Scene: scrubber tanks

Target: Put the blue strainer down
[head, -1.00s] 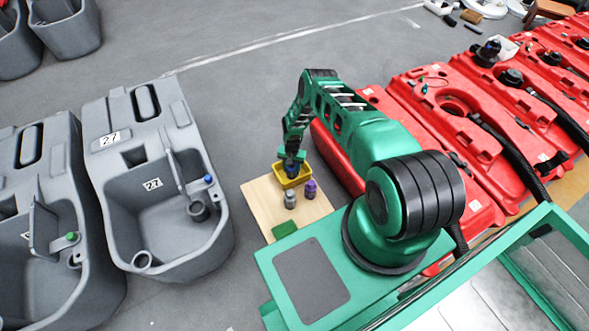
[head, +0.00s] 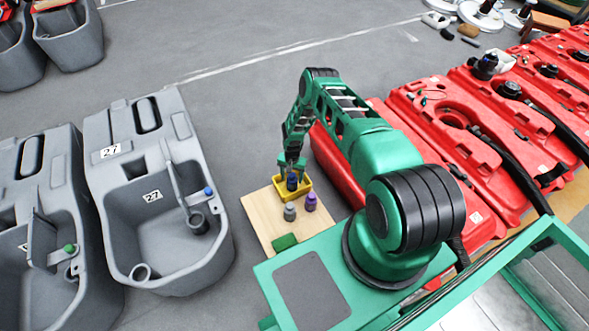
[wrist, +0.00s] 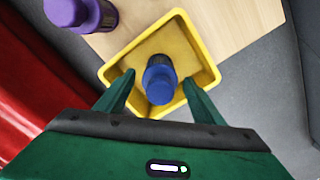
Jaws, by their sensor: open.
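The blue strainer (head: 292,182) stands in the yellow tray (head: 304,187) on the wooden board (head: 259,212). In the wrist view the strainer (wrist: 160,78) is seen from above, near the middle of the tray (wrist: 206,48). My gripper (head: 291,165) is over the tray. In the wrist view its fingers (wrist: 158,84) are spread, one on each side of the strainer, with gaps visible between. The strainer's lower part is partly hidden by its own top.
A purple bottle-like piece (head: 310,202) and a grey one (head: 289,212) stand on the board beside the tray, with a green pad (head: 285,242) in front. Grey tanks (head: 160,225) stand to the left, red tanks (head: 440,115) to the right. Open floor lies behind.

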